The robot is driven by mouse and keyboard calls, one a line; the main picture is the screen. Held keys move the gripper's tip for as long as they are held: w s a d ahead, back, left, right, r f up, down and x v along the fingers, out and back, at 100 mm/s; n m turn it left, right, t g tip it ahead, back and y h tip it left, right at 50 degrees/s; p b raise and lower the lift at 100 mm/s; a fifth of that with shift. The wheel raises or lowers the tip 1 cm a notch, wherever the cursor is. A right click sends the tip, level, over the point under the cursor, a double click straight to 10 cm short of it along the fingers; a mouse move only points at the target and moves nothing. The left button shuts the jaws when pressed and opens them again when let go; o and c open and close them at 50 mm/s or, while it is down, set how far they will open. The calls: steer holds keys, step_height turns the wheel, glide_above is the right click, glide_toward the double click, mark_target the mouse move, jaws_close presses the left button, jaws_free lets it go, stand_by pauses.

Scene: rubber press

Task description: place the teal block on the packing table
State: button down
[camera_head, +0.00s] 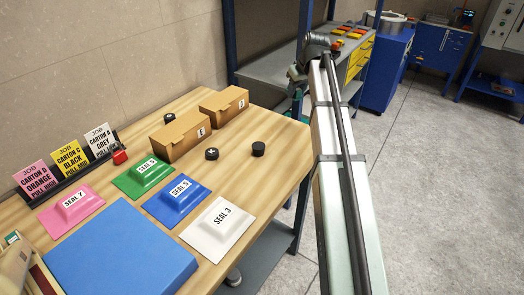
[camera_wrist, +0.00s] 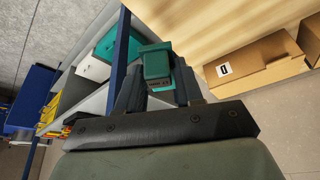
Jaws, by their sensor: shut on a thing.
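The teal block (camera_wrist: 156,62) is between the fingers of my gripper (camera_wrist: 157,82) in the wrist view, and the gripper is shut on it. The packing table (camera_head: 280,150) has a light wood top, and its edge also shows in the wrist view (camera_wrist: 220,25). In the wrist view the block appears near the table edge, between the wood top and a rack. I cannot tell its height over the table. In the head view my gripper is beyond the table's far right corner, mostly hidden by my arm.
Two cardboard cartons (camera_head: 179,136) (camera_head: 224,104) stand at the back of the table. Black round pieces (camera_head: 258,149), coloured seal pads (camera_head: 217,223), a blue slab (camera_head: 122,255) and job cards (camera_head: 71,157) occupy other places. Bare wood shows along the right edge. A blue-framed rack (camera_head: 272,70) stands beyond.

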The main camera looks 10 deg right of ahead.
steer(key=s, duration=0.5)
steer(key=n+y, duration=0.2)
steer(key=n, duration=0.4)
glide_above(291, 141)
steer(key=s+d, duration=0.1)
step_height(291, 141, down, 2)
steer(key=shift+g, duration=0.5)
steer(key=shift+s+f, duration=0.1)
steer(key=shift+f, duration=4.9)
steer(key=shift+f, duration=0.15)
steer(key=c, duration=0.7)
jaws_free()
steer(key=shift+c, duration=0.2)
steer(key=v, duration=1.2)
